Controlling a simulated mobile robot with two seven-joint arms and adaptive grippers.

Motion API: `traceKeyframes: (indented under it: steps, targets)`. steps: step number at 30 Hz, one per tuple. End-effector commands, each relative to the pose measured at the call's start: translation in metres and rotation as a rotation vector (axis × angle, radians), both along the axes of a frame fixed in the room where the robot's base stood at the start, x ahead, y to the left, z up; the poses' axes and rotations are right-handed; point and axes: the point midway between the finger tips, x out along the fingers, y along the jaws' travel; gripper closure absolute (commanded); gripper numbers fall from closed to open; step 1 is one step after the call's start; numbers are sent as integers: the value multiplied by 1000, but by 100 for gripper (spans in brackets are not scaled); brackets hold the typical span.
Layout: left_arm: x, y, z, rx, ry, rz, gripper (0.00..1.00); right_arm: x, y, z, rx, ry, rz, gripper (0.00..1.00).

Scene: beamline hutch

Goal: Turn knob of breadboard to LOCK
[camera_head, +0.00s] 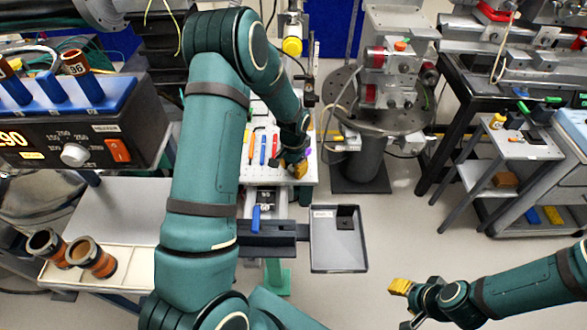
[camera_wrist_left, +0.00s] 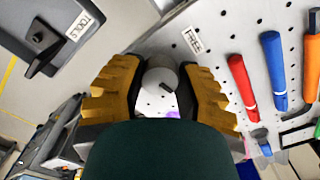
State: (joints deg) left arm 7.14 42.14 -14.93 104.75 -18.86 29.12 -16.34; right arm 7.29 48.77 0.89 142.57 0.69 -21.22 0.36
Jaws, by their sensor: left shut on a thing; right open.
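The breadboard (camera_head: 258,172) is a pale perforated plate under my left arm, and it also shows in the left wrist view (camera_wrist_left: 222,35). Its knob (camera_wrist_left: 160,76) is a grey round cap with a short dark mark on its face. My left gripper (camera_wrist_left: 160,92) has its yellow ribbed fingers on both sides of the knob and is shut on it. A label that seems to read FREE (camera_wrist_left: 193,39) is beside the knob. In the head view my left gripper (camera_head: 296,166) hides the knob. My right gripper (camera_head: 402,288) is open and empty, away from the breadboard over the floor.
Orange, blue and red-handled tools (camera_head: 262,148) lie on the breadboard beside my left gripper. A grey tray (camera_head: 322,258) with a dark block is in front, labelled TOOLS in the wrist view. A post with instruments (camera_head: 398,75) stands behind right. Open floor lies around my right gripper.

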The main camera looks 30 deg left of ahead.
Motion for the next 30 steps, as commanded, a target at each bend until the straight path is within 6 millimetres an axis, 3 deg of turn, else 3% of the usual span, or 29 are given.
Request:
traceKeyframes:
  steps: [10,26,27,29,30]
  targets:
    - [-2,1,-2,0,5,-132,100,-1,0,-3,0,2,2,53]
    - [-2,2,-2,1,5,-151,100,-1,0,-4,0,2,2,53]
    - [-2,2,-2,2,5,-151,53,-1,0,-4,0,2,2,53]
    - [-2,2,-1,2,5,-151,33,-1,0,-4,0,2,2,53]
    - [-2,2,-1,2,4,-151,33,-1,0,-4,0,2,2,53]
